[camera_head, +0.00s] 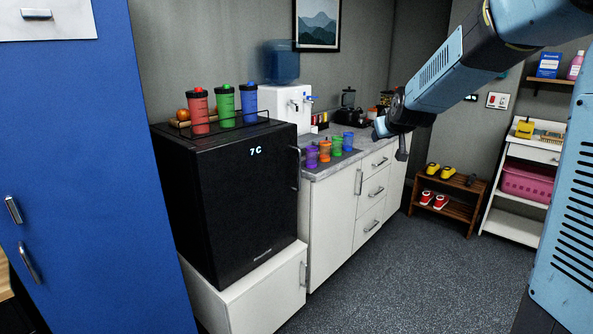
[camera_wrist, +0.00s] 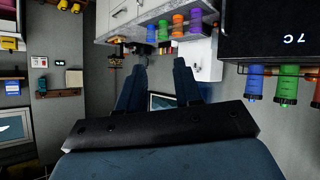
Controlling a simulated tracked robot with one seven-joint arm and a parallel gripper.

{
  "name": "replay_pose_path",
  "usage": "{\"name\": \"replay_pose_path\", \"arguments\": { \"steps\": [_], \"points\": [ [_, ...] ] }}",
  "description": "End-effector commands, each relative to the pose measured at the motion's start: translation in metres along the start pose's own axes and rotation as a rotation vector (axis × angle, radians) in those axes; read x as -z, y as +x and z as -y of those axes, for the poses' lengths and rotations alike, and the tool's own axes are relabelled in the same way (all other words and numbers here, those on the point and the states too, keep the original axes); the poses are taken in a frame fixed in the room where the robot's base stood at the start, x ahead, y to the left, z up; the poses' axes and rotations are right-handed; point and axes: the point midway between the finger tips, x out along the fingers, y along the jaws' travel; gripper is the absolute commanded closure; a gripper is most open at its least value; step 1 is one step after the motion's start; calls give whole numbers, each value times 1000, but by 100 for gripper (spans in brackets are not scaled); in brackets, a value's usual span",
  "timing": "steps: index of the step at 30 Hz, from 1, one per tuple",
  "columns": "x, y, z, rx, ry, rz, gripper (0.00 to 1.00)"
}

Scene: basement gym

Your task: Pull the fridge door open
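The small black fridge (camera_head: 232,205) stands on a white cabinet in the head view, with "7C" lit on its front. Its door looks closed, with a slim upright handle (camera_head: 296,170) at the right edge. In the wrist view, which is upside down, part of the black fridge (camera_wrist: 245,42) shows at the upper right; its handle cannot be made out there. My gripper (camera_head: 390,132) is in the air to the right of the fridge, well apart from the handle. In the wrist view the two fingers of my gripper (camera_wrist: 157,80) are spread with nothing between them.
A wire rack with red, green and blue bottles (camera_head: 223,107) sits on the fridge. Several coloured cups (camera_head: 324,153) stand on the counter (camera_head: 370,150) beside it. A tall blue cabinet (camera_head: 85,190) is at the left. The grey floor (camera_head: 400,275) in front is clear.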

Motion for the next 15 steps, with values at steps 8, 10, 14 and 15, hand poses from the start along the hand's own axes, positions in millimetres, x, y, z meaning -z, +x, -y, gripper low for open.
{"name": "replay_pose_path", "arguments": {
  "steps": [8,10,14,15],
  "points": [
    [20,102,26,108,-29,-146,66],
    [21,127,34,135,-36,-182,66],
    [22,170,54,194,-44,-251,66],
    [20,183,60,213,-44,-271,66]
  ]
}}
